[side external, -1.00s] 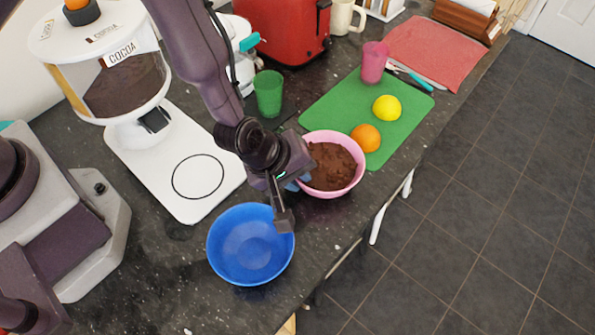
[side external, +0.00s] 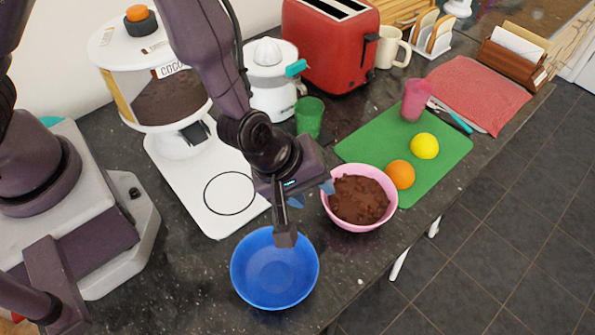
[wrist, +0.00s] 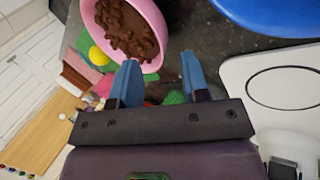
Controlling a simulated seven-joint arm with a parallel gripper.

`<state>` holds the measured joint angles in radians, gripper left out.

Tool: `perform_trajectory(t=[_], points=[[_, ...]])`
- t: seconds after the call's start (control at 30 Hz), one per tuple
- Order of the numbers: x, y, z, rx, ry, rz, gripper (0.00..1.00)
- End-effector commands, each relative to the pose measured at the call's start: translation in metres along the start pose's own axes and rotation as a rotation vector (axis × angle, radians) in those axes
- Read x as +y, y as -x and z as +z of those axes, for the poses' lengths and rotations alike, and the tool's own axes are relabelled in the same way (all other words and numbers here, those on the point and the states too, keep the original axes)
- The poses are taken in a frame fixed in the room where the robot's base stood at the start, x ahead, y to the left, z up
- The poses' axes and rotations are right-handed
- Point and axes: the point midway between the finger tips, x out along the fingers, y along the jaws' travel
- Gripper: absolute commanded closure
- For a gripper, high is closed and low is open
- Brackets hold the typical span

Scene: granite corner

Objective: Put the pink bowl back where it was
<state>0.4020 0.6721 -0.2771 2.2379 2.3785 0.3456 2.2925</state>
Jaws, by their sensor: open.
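The pink bowl (side external: 362,226), filled with brown chunks (side external: 358,199), stands upright on the dark counter by the near left corner of the green mat (side external: 440,165). In the wrist view the pink bowl (wrist: 152,67) is at the upper left, beside the fingers. My gripper (side external: 312,194) is just left of the pink bowl in the side view. Where exactly the bowl stood before is not shown.
A blue bowl (side external: 275,280) stands empty in front of my gripper. A cocoa dispenser (side external: 160,75) with a white base marked by a black ring (side external: 229,211) is at left. A green cup (side external: 309,118), orange (side external: 400,174), lemon (side external: 425,146) and pink cup (side external: 416,99) stand behind.

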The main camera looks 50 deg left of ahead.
Motion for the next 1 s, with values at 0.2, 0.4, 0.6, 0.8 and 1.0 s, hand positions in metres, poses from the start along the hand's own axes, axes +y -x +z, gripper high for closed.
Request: perform_trajectory(t=[0.2, 0.4, 0.6, 0.8, 1.0], points=[[0.001, 0.035, 0.0, 0.001, -0.003, 0.003, 0.58], [0.0, 0.048, 0.0, 0.0, -0.001, 0.001, 0.58], [-0.001, 0.049, 0.0, -0.001, 0.0, -0.001, 0.58], [0.022, 0.069, -0.029, 0.077, 0.318, 0.084, 0.58], [0.051, 0.15, -0.124, 0.226, 1.436, 0.415, 0.58]])
